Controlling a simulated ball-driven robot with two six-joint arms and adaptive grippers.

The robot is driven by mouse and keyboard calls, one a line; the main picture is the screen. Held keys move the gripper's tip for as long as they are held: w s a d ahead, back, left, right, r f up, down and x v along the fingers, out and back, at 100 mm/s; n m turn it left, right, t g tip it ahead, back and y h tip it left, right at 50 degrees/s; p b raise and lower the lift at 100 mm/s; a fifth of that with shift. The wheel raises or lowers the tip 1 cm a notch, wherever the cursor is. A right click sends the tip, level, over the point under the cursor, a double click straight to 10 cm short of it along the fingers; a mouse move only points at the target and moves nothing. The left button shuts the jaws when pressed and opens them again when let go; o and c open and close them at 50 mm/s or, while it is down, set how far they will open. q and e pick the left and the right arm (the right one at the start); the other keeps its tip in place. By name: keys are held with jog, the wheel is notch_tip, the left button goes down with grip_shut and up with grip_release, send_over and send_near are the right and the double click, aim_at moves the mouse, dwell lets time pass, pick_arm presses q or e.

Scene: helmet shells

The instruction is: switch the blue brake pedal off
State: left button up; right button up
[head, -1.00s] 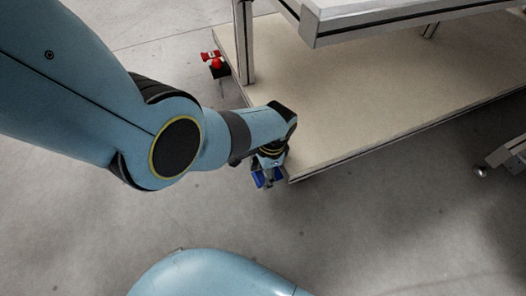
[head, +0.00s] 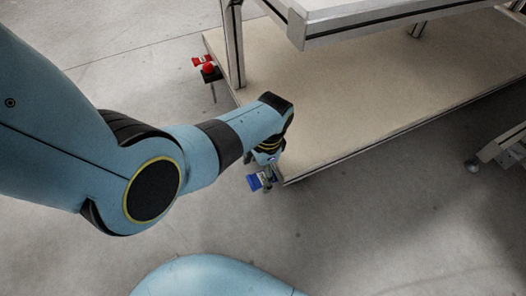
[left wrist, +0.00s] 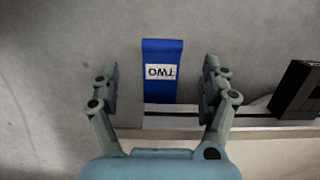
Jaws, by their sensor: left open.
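The blue brake pedal (left wrist: 162,88) shows in the left wrist view with a white label reading "TWO", upside down. It also shows in the head view (head: 254,182), at the near left corner of the low platform. My left gripper (left wrist: 160,80) is open, with one finger on each side of the pedal and a gap on both sides. In the head view my left gripper (head: 267,170) is above the pedal and partly hides it. Whether the pedal is on or off I cannot tell. My right gripper is not in view.
The low beige platform (head: 330,100) has metal edges and a post (head: 233,45) at its left. A red knob on a black box (head: 209,70) is by the post. A black block (left wrist: 299,90) is at the right in the left wrist view. Grey floor is clear in front.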

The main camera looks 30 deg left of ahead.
pick_arm(q)
notch_tip(320, 180, up, 8)
jog(key=shift+w+d, duration=0.4)
jog(key=shift+d, duration=0.05)
jog(key=shift+r, duration=0.1)
